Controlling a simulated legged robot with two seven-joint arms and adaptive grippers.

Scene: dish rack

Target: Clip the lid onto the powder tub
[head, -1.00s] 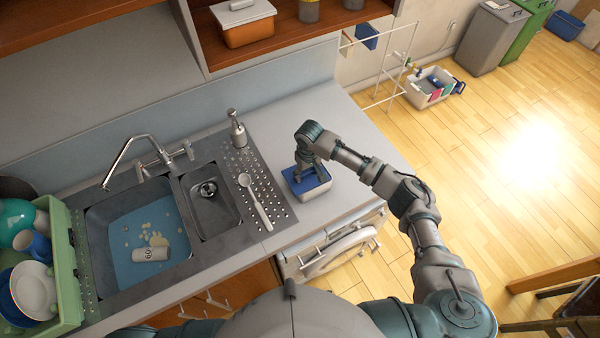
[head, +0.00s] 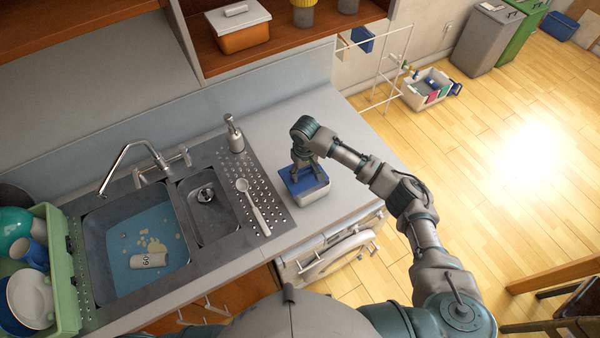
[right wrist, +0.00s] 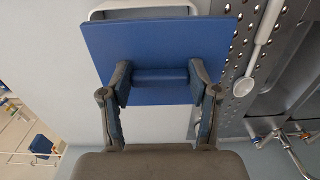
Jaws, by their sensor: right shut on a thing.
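The powder tub (head: 314,195) is a white box on the countertop, right of the sink. The flat blue lid (head: 294,186) is over the tub, and its white front wall shows below the lid's near edge. My right gripper (head: 304,166) points down from above, shut on the lid's raised blue bar. In the right wrist view, the fingers (right wrist: 160,80) grip this bar on the blue lid (right wrist: 160,40). The tub's white rim (right wrist: 140,12) shows past the lid's top edge there, so the two are not fully aligned. I cannot tell whether they touch. My left gripper is out of view.
A perforated metal drainer (head: 262,190) with a white spoon (head: 252,205) lies left of the tub. A soap dispenser (head: 234,135) stands behind it.

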